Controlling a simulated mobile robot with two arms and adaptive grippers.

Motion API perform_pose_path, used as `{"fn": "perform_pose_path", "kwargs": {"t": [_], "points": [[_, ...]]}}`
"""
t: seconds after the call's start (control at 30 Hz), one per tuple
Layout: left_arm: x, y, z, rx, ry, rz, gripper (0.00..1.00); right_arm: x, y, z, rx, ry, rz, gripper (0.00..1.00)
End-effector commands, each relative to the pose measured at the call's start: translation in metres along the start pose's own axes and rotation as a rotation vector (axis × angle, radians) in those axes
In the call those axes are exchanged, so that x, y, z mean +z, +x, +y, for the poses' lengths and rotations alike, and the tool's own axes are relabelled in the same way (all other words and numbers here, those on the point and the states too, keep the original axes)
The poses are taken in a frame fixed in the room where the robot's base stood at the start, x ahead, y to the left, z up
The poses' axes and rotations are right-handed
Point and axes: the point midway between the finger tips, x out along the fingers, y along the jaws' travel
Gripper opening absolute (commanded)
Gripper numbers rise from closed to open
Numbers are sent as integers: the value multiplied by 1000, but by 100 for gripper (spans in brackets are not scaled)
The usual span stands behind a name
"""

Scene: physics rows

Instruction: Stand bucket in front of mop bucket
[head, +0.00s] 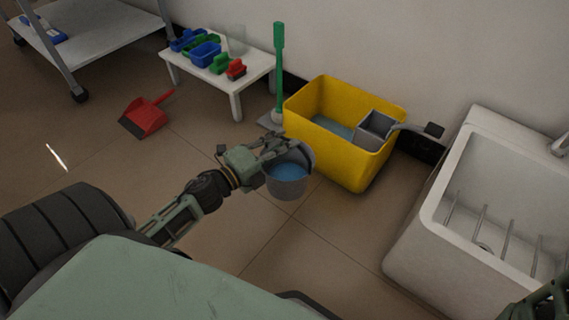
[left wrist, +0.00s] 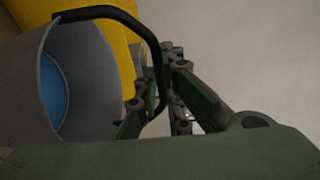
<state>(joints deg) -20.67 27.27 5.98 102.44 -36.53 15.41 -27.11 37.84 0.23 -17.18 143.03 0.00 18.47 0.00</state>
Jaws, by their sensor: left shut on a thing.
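A small grey bucket (head: 287,184) with blue water in it hangs from my left gripper (head: 280,147), in front of the yellow mop bucket (head: 357,171). The left gripper is shut on its black handle, which shows best in the left wrist view (left wrist: 150,38). There the grey bucket (left wrist: 92,85) is at the left, with the yellow mop bucket (left wrist: 118,48) behind it. Whether the bucket's base touches the floor is unclear. A dark green part of my right arm or gripper shows at the lower right corner of the head view, mostly cut off.
A white sink (head: 425,245) stands at the right. A green-handled tool (head: 279,65) stands left of the mop bucket. A low white table (head: 237,82) carries brushes and small tubs. A red dustpan (head: 145,117) lies on the floor. Floor between bucket and sink is clear.

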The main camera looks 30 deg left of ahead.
Motion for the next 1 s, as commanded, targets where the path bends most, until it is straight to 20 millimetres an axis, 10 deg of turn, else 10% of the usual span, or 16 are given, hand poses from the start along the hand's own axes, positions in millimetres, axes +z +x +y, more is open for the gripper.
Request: {"fn": "perform_pose_path", "kwargs": {"t": [0.2,1.0], "points": [[-1,1,38,-4,0,-1,0,-16,-20,-7,-8,-3,21,40],[-1,1,81,-4,2,-1,0,-26,-53,-14,-9,-2,21,40]]}}
